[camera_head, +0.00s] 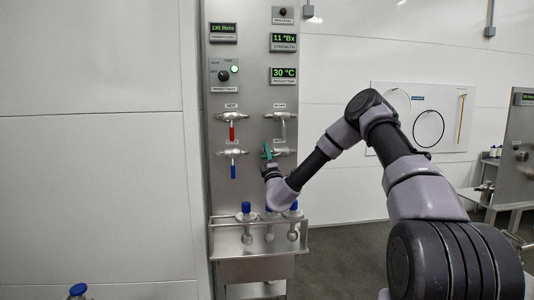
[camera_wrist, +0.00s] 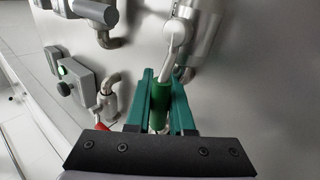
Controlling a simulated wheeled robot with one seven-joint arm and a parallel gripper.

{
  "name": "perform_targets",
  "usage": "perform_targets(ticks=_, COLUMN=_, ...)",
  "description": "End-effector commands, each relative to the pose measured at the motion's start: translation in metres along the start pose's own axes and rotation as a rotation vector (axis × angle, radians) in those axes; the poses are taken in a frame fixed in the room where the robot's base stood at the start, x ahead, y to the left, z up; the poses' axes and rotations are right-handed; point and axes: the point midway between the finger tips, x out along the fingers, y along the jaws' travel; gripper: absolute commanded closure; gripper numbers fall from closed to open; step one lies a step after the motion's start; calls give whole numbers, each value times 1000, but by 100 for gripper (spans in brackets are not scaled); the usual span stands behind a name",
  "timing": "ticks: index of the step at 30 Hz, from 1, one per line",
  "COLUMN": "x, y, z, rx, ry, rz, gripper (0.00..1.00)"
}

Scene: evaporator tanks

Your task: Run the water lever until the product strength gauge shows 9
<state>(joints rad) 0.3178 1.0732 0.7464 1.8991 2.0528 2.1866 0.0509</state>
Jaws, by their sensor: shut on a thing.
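The strength gauge (camera_head: 284,42) on the steel panel reads 11 °Bx. A green-handled lever (camera_wrist: 160,105) sits between the two teal fingers of my gripper (camera_wrist: 161,112), which is shut on it. In the head view my gripper (camera_head: 268,152) is at the lower right valve of the panel, and its fingers and wrist mostly hide that lever. The label above this valve is too small to read for sure.
A red lever (camera_head: 232,132), a blue lever (camera_head: 232,171) and a grey lever (camera_head: 283,130) hang close by. Other displays show 130 litres (camera_head: 223,32) and 30 °C (camera_head: 284,75). Blue-capped bottles (camera_head: 246,212) stand in a rack below my gripper.

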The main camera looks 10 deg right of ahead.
Motion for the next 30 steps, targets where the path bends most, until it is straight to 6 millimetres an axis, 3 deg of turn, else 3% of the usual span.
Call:
perform_targets(ticks=6, x=0, y=0, z=0, rx=-1, ry=0, rz=0, gripper=100)
perform_targets(ticks=7, x=0, y=0, z=0, rx=-1, ry=0, rz=1, gripper=76)
perform_targets(ticks=9, x=0, y=0, z=0, rx=-1, ry=0, rz=1, gripper=49)
perform_targets(ticks=21, x=-5, y=0, z=0, rx=0, ry=3, rz=0, gripper=49)
perform_targets(ticks=26, x=-29, y=-1, z=-1, rx=1, ry=4, rz=-2, gripper=49)
perform_targets(ticks=30, x=-60, y=-1, z=-1, rx=2, ry=3, rz=-4, gripper=49)
